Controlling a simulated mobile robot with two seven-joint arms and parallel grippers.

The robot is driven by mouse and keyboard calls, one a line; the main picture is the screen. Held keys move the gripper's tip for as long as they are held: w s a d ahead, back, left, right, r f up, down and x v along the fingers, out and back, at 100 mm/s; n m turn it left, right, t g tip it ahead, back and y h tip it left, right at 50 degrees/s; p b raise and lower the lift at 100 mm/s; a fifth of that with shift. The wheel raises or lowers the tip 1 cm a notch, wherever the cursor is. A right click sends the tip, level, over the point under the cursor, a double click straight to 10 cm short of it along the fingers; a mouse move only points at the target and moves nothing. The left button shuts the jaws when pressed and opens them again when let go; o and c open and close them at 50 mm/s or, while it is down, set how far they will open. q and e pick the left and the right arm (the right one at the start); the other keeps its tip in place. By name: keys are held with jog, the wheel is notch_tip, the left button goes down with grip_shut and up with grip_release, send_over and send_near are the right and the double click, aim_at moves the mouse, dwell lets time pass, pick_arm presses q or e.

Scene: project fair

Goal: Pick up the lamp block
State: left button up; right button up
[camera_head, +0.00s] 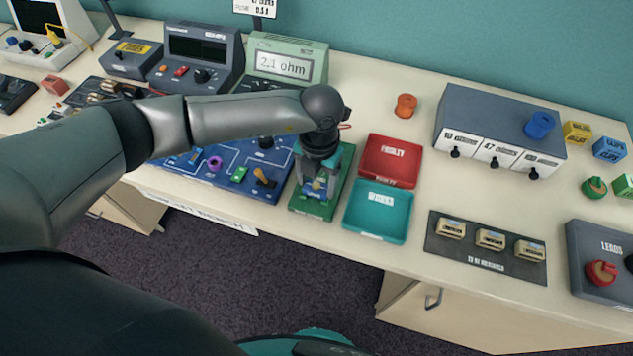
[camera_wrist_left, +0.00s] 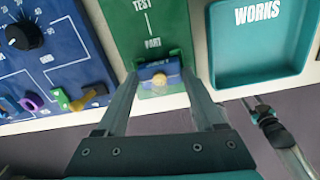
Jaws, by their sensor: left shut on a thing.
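The lamp block (camera_wrist_left: 155,71) is a small blue block with a pale round bulb. It sits at the green test-part board (camera_wrist_left: 130,22), between green side pieces, and I cannot tell whether it is clear of the board. In the head view the lamp block (camera_head: 317,186) is partly hidden below my left gripper (camera_head: 318,180). My left gripper points down over the board (camera_head: 307,207), and its fingers in the left wrist view (camera_wrist_left: 159,78) are shut on the lamp block from both sides.
A red faulty tray (camera_head: 373,175) and a teal works tray (camera_head: 362,223) lie just right of the board. A blue circuit panel (camera_head: 225,178) lies to its left. A meter reading 2.1 ohm (camera_head: 300,50) stands behind. A grey mat (camera_head: 457,258) with several beige blocks lies farther right.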

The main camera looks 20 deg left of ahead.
aim_at(317, 179)
pick_arm(q)
notch_tip(317, 179, up, 19)
jog(key=shift+r, duration=0.6)
notch_tip(317, 179, up, 3)
jog(key=shift+f+p, duration=0.2)
jog(key=shift+p, duration=0.65)
